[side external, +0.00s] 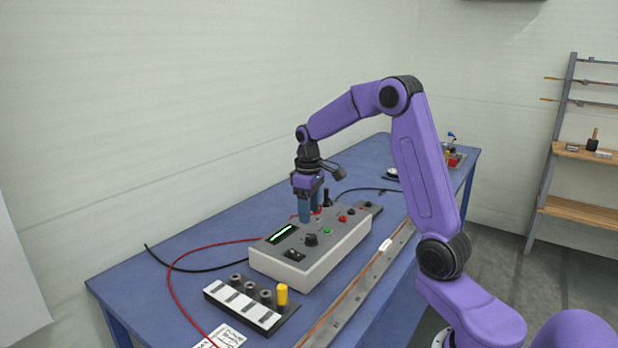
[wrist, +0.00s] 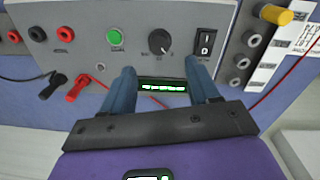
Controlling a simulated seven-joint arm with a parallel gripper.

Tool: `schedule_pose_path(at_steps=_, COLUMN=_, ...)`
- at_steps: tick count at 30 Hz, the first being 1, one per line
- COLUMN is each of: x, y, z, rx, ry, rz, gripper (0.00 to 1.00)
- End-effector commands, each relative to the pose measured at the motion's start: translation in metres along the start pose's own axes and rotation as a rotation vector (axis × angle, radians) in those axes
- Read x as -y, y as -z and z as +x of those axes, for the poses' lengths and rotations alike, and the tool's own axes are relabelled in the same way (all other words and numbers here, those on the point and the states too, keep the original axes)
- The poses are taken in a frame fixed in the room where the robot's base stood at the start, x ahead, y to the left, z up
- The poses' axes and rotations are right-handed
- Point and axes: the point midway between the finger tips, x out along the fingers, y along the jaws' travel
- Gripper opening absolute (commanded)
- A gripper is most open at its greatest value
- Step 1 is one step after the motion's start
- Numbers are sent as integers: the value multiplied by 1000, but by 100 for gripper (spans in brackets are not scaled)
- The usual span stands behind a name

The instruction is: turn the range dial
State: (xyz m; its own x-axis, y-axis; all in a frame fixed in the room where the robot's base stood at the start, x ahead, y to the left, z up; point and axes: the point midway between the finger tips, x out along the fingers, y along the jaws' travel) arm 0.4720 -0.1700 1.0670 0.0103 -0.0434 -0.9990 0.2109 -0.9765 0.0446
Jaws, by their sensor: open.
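The range dial (side external: 311,239) is a black round knob on the top panel of a light grey instrument box (side external: 318,262). In the wrist view the dial (wrist: 160,42) sits between a green button (wrist: 114,37) and a black rocker switch (wrist: 205,42). My gripper (side external: 305,218) points down over the far side of the box, behind the dial. In the wrist view my gripper (wrist: 160,66) is open and empty, its two blue fingers spread either side of the lit display (wrist: 163,86). The dial lies beyond the fingertips, roughly centred between them. No contact with it shows.
A terminal block (side external: 250,305) with a yellow plug (side external: 282,294) stands near the box. Red and black leads lie on the blue table (side external: 150,285). Red and black plugs (wrist: 75,88) are close to the left finger in the wrist view. A long rail (side external: 365,275) runs along the front.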

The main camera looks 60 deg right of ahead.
Motion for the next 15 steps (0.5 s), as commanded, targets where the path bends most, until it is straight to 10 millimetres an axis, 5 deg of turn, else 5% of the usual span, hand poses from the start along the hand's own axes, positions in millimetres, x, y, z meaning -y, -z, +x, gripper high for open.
schedule_pose_path(at_steps=6, x=0, y=1, z=-48, rx=-5, ry=-3, rz=1, gripper=60)
schedule_pose_path(at_steps=15, x=0, y=1, z=-89, rx=-3, ry=-2, rz=-1, gripper=60)
